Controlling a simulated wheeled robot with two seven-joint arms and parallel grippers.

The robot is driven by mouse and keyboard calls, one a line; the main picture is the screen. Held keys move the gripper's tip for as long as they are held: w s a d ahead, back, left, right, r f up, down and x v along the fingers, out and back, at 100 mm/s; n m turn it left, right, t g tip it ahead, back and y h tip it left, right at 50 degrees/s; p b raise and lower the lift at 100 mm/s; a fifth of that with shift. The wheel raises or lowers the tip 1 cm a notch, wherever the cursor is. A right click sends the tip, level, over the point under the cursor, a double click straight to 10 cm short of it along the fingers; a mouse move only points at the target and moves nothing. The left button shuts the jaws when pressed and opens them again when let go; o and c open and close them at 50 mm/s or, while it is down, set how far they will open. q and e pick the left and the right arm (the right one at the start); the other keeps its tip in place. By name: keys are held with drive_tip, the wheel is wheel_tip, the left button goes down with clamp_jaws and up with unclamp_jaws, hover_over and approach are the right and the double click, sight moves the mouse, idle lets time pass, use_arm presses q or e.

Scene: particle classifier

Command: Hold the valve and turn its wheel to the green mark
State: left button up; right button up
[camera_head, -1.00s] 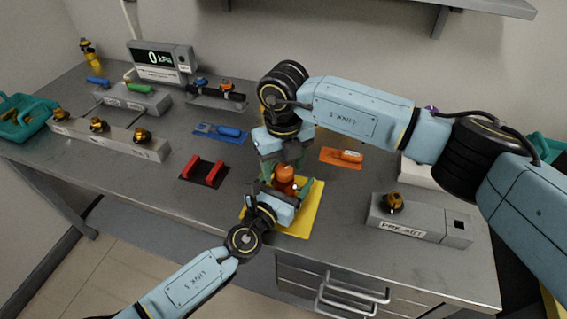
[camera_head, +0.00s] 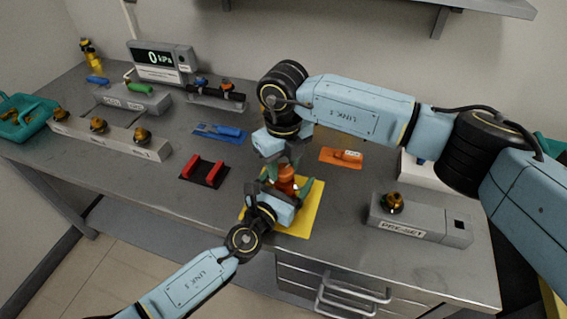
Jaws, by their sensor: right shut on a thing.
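The valve (camera_head: 286,181), with an orange-red top, stands over the yellow mat (camera_head: 311,213) near the table's front edge. My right gripper (camera_head: 279,172) comes down from above and is shut on the valve's wheel at its top. My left gripper (camera_head: 285,197) reaches in from the front, low at the valve's body, with a green finger showing on its right side. The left gripper's hold is partly hidden, so I cannot tell whether it is shut on the body. The green mark cannot be made out.
A red-handled holder (camera_head: 203,171), a blue tool on a mat (camera_head: 228,132) and an orange tool on a mat (camera_head: 345,157) lie around. A grey PRE-SET block (camera_head: 420,224) stands at right. A gauge reading 0 kPa (camera_head: 160,57) stands at the back left.

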sight(283, 168)
drive_tip(key=n, duration=0.4)
drive_tip(key=shift+r+n, duration=0.1)
drive_tip(key=shift+n, duration=0.2)
idle(0.3)
drive_tip(key=o, duration=1)
wheel_tip(283, 168, up, 12)
drive_tip(key=shift+f, duration=0.1)
use_arm(q)
drive_tip(key=o, duration=1.5)
